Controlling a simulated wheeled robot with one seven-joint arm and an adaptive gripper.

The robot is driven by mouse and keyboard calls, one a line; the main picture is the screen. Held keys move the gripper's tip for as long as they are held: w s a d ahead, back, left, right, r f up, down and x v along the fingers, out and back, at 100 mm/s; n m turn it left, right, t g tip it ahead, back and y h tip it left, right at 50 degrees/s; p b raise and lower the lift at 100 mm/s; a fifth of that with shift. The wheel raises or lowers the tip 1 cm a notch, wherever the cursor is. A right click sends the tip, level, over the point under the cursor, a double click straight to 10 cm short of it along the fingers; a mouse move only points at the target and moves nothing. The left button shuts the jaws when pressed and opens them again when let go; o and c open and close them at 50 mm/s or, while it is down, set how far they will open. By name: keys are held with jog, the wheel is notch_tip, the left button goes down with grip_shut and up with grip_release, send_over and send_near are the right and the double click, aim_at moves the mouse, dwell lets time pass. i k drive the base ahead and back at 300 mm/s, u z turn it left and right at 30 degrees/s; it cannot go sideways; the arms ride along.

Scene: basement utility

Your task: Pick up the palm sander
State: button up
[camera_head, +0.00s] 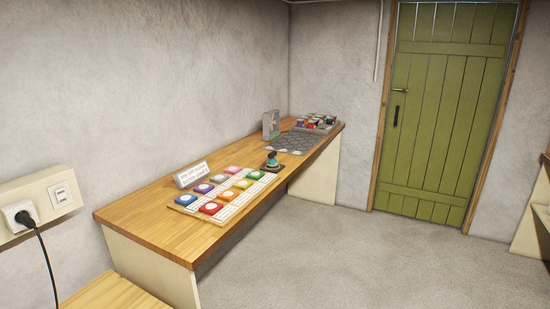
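A small teal and dark tool (272,159), which looks like the palm sander, stands on a wooden counter (150,213) along the left wall. It is near the counter's front edge, just beyond a board of coloured square pieces, and is small in the picture. Nothing is seen holding it. My gripper is not in view.
The board (226,208) carries several coloured squares, with a white sign (190,174) behind it. Beyond are a grey patterned mat (298,142), a grey upright box (271,125) and several small containers (318,121). The floor (350,255) before the counter is clear, up to a green door (440,110).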

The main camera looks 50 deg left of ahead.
aim_at(273, 163)
jog(key=u, duration=0.4)
jog(key=i, duration=1.6)
jog(key=u, duration=1.75)
jog(key=i, duration=0.8)
jog(key=u, duration=0.85)
